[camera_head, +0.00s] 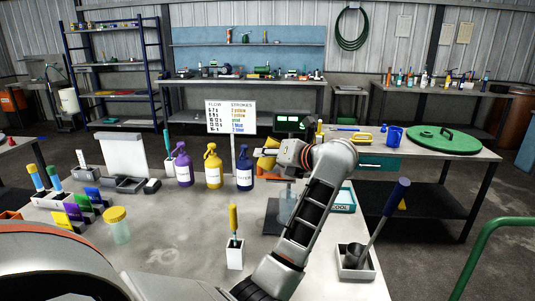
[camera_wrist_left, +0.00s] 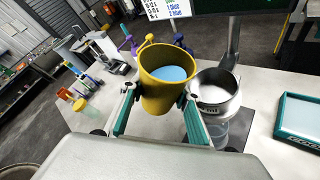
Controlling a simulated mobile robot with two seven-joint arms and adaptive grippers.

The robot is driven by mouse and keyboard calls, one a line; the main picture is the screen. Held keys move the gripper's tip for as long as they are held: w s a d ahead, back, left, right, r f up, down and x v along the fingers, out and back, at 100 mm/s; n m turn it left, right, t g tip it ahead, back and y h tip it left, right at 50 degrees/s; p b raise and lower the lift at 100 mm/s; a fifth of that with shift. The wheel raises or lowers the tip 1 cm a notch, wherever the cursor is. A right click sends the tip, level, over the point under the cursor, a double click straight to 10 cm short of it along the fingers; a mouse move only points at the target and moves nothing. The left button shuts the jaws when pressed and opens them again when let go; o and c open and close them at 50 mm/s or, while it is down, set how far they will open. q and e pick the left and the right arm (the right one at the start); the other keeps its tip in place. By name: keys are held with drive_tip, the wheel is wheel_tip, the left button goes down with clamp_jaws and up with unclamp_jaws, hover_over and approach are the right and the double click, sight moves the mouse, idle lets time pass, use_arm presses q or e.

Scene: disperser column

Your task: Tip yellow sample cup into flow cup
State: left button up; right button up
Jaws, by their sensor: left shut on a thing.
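My left gripper (camera_head: 268,152) is shut on the yellow sample cup (camera_head: 268,163), held above the table near the stand. In the left wrist view the yellow cup (camera_wrist_left: 165,98) sits between the two fingers, mouth up, with light blue liquid inside. The metal flow cup (camera_wrist_left: 214,98) is just right of it, apart from or barely beside its rim; its inside looks white. A clear beaker (camera_wrist_left: 219,134) stands under the flow cup, and also shows in the head view (camera_head: 287,203). My gripper hides the flow cup in the head view. My right gripper is not in view.
Spray bottles (camera_head: 213,168) stand left of the stand, before a flow chart (camera_head: 231,117). A yellow-handled tool in a white holder (camera_head: 235,252), a yellow-lidded jar (camera_head: 117,224), a teal tray (camera_head: 343,201) and a ladle in a box (camera_head: 355,264) stand around.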

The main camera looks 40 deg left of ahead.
use_arm(q)
drive_tip(key=shift+w+d+r+m+p, duration=0.1)
drive_tip(key=shift+w+r+m+p, duration=0.05)
drive_tip(key=shift+m+p, duration=0.3)
drive_tip(key=shift+r+y+p, duration=0.1)
drive_tip(key=shift+y+p, duration=0.2)
drive_tip(key=shift+r+m+g+p, duration=0.1)
drive_tip(key=shift+m+g+p, duration=0.15)
drive_tip(key=shift+g+p, duration=0.05)
drive_tip(key=shift+r+m+y+p, duration=0.1)
drive_tip(key=shift+m+y+p, duration=0.2)
drive_tip(key=shift+m+p, duration=0.35)
drive_tip(key=shift+r+g+p, duration=0.1)
drive_tip(key=shift+g+p, duration=0.2)
drive_tip(key=shift+r+p, duration=0.15)
drive_tip(key=shift+p, duration=0.2)
